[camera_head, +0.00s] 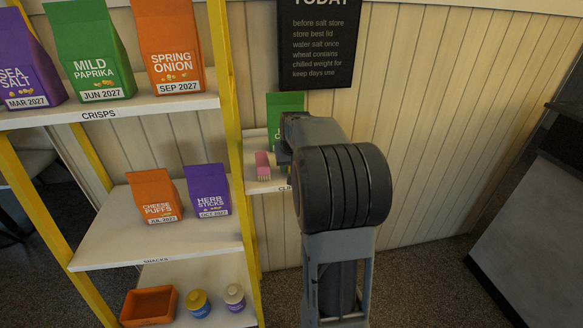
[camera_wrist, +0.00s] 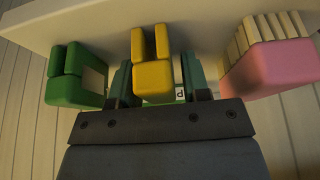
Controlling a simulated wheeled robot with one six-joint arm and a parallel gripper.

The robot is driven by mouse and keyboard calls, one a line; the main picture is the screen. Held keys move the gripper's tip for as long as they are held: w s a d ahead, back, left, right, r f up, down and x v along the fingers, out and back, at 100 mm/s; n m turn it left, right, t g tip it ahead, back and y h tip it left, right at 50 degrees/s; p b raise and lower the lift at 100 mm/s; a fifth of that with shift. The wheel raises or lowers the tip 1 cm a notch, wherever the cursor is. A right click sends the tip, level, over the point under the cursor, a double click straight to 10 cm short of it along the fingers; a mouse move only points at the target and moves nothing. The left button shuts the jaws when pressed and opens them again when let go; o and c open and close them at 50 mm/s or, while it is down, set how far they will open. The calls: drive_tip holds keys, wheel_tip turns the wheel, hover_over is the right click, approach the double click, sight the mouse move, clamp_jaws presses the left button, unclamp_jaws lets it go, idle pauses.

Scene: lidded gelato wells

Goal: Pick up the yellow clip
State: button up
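In the wrist view the yellow clip (camera_wrist: 152,76) stands at the shelf, its two prongs toward the pale shelf surface. My gripper (camera_wrist: 161,80) is open, with one finger on each side of the yellow clip. A gap shows between the clip and the right finger; the left finger is close to it, and I cannot tell if it touches. In the head view my arm hides the yellow clip and most of my gripper.
A green clip (camera_wrist: 76,78) is left of my gripper in the wrist view. A pink object with pale bristle-like strips (camera_wrist: 270,62) is on the right, also seen on the shelf in the head view (camera_head: 262,166). A green packet (camera_head: 283,112) stands behind. A yellow-framed rack (camera_head: 232,130) is left of my arm.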

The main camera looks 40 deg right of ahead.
drive_tip(key=c, duration=0.7)
drive_tip(key=shift+r, duration=0.1)
drive_tip(key=shift+r, duration=0.55)
drive_tip(key=s+a+r+b, duration=0.1)
drive_tip(key=s+a+r, duration=0.1)
drive_tip(key=s+r, duration=0.4)
drive_tip(key=s+a+r+b, duration=0.2)
drive_tip(key=s+r, duration=0.3)
drive_tip(key=s, duration=0.2)
drive_tip(key=shift+s+a+r, duration=0.15)
drive_tip(key=shift+a+r, duration=0.15)
drive_tip(key=shift+r, duration=0.1)
